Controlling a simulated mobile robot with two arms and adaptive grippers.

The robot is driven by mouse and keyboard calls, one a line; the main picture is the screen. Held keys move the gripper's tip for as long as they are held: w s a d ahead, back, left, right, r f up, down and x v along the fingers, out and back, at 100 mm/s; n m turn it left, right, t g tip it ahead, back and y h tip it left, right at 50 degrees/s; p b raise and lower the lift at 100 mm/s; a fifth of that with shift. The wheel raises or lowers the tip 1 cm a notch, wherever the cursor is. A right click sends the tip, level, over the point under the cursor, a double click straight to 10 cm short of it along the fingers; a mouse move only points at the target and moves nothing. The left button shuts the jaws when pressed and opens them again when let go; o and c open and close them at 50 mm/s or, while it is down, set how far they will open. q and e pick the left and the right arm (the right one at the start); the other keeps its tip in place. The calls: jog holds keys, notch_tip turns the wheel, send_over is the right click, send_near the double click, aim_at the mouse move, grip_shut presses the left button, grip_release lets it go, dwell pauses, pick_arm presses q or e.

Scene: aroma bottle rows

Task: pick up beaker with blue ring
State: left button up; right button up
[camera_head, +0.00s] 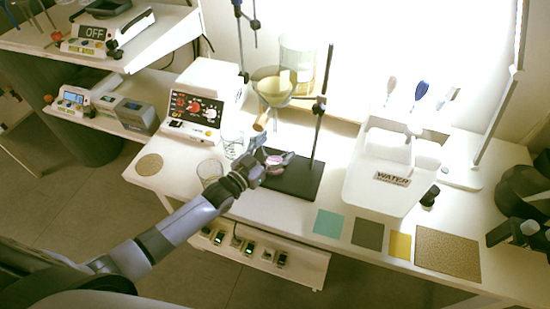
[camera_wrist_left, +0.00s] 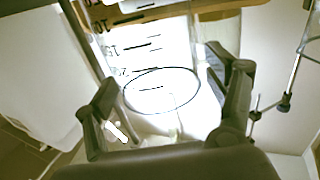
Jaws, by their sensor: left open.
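My left gripper (camera_head: 274,157) is over the workbench, by the dark base of a stand. In the left wrist view its two fingers (camera_wrist_left: 168,100) are spread wide apart, with no object clamped. A thin dark-blue ring (camera_wrist_left: 162,68) shows between and beyond the fingers, on a clear glass with black graduation marks. In the head view, two small clear beakers stand left of the gripper: one (camera_head: 232,146) farther back and one (camera_head: 209,172) nearer the front edge. I cannot tell there which has the blue ring. My right gripper cannot be made out.
The stand's upright rod (camera_head: 322,105) rises just right of the gripper. A glass funnel (camera_head: 272,86) hangs behind it, near a large beaker of yellow liquid (camera_head: 303,55). A control box (camera_head: 195,107) and white water unit (camera_head: 385,180) flank the area. Coloured mats (camera_head: 330,222) lie front right.

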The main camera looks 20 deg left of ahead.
pick_arm(q)
jog(key=shift+c, duration=0.2)
jog(key=c, duration=1.7)
